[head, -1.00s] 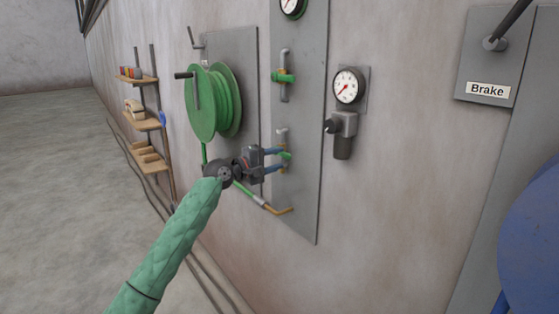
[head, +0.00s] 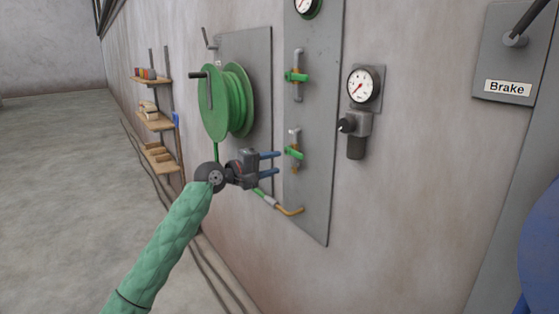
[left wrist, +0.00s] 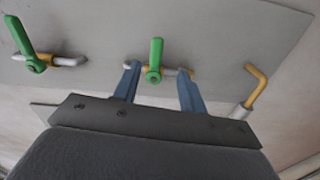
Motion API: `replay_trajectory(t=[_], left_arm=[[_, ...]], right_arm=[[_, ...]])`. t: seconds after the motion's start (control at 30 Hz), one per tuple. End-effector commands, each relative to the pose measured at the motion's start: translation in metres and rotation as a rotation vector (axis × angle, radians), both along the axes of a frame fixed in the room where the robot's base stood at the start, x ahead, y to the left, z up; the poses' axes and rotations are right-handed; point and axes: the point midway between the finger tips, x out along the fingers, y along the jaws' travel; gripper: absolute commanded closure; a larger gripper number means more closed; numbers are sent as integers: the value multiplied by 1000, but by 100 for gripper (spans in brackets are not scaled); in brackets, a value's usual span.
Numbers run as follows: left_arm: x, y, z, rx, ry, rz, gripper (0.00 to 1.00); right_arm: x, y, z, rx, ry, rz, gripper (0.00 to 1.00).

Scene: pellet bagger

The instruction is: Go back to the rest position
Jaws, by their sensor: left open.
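My left gripper (head: 270,163) is open and empty in the head view, its two blue fingers pointing at the grey wall panel (head: 312,200). It is just to the left of the lower green valve handle (head: 293,151), apart from it as far as I can see. In the left wrist view, the open fingers (left wrist: 158,90) stand to either side of that green handle (left wrist: 155,58), which lies beyond them on the panel. My green-sleeved left arm reaches in from the lower left. My right gripper is not in view.
An upper green valve (head: 297,76), a pressure gauge (head: 363,85) and a green hose reel (head: 228,100) are on the wall. A brass spout (head: 290,211) sticks out below. Shelves (head: 155,122) stand at left, with open floor (head: 60,190) beyond. A Brake sign (head: 508,87) is at right.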

Motion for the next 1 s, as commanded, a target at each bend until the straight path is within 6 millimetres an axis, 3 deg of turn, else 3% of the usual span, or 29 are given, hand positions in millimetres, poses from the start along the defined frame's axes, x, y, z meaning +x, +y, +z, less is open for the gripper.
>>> replay_trajectory(t=[0.3,0.7,1.0], left_arm=[[-11,3,-30,490,-288,-27,58],[-53,29,-13,1094,-636,2,58],[-99,50,-56,1375,-676,8,58]], right_arm=[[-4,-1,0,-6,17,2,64],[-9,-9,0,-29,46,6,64],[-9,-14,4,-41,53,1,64]])
